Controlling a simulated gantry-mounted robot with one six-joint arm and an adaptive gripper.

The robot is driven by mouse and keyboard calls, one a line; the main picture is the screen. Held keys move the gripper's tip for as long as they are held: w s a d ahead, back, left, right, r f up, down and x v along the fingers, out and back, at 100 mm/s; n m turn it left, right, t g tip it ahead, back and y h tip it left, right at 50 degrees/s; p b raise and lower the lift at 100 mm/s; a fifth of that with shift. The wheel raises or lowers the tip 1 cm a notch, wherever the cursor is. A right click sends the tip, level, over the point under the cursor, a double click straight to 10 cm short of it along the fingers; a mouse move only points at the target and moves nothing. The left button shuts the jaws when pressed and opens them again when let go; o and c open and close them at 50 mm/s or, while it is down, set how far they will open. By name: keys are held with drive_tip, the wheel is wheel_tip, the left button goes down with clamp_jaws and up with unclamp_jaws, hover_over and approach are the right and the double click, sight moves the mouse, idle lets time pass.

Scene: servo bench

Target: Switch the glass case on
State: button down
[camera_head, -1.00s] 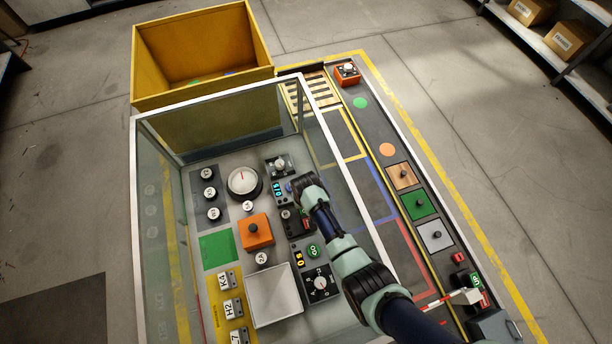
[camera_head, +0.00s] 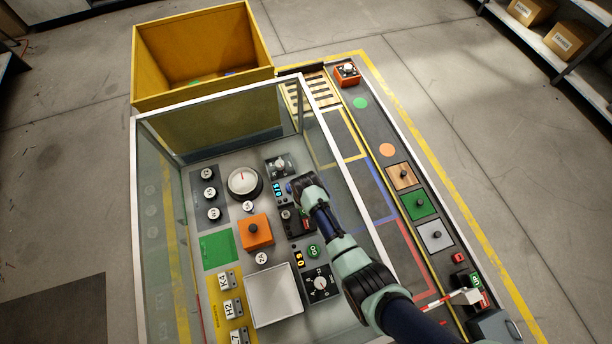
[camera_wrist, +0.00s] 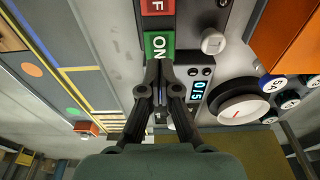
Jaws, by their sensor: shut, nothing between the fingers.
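The glass case (camera_head: 136,190) is a clear-walled box with a white frame and an open top, with instruments on its floor. Inside is a rocker switch with a red OFF half (camera_wrist: 157,7) and a green ON half (camera_wrist: 159,44), seen in the wrist view.
A blue display (camera_wrist: 197,90) sits right beside the tips in the wrist view, with a round dial (camera_wrist: 238,108) further right. An orange block (camera_head: 256,231) and a grey tray (camera_head: 272,296) lie nearby. A yellow bin (camera_head: 150,62) stands behind the case.

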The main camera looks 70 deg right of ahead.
drive_tip(key=shift+f+b, duration=0.7)
drive_tip(key=shift+f, duration=0.8)
idle(0.8)
wheel_tip(320, 180, up, 7)
drive_tip(key=p, duration=0.7)
drive_tip(key=shift+r, duration=0.1)
idle(0.3)
